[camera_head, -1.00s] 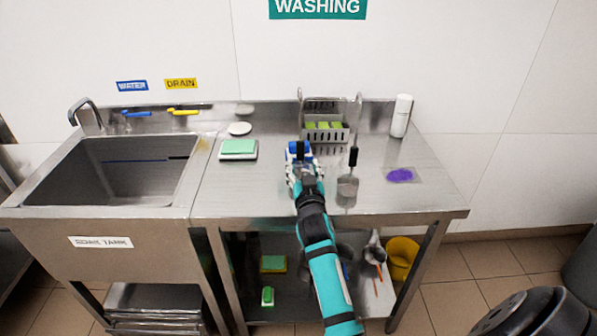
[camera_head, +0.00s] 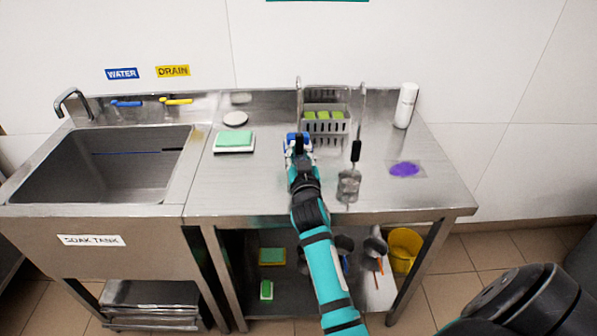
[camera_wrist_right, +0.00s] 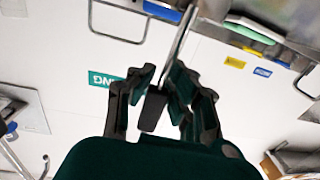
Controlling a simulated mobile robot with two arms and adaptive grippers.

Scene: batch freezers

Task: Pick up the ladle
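My right gripper (camera_head: 299,146) is over the steel table, just left of the slotted rack. In the right wrist view, my right gripper (camera_wrist_right: 159,78) has its fingertips close together around a dark handle (camera_wrist_right: 153,110) with a thin metal shaft (camera_wrist_right: 180,38). This looks like the ladle; its bowl cannot be made out. In the head view my gripper hides most of it. A second utensil (camera_head: 348,186) with a black handle stands on the table to the right of my gripper, apart from it. My left gripper is not in view.
A slotted rack (camera_head: 325,127) with green pads stands behind. A green sponge (camera_head: 234,139) lies to the left, beside the sink (camera_head: 100,200). A white bottle (camera_head: 405,105) and a purple cloth (camera_head: 404,169) are to the right. The table's front strip is mostly clear.

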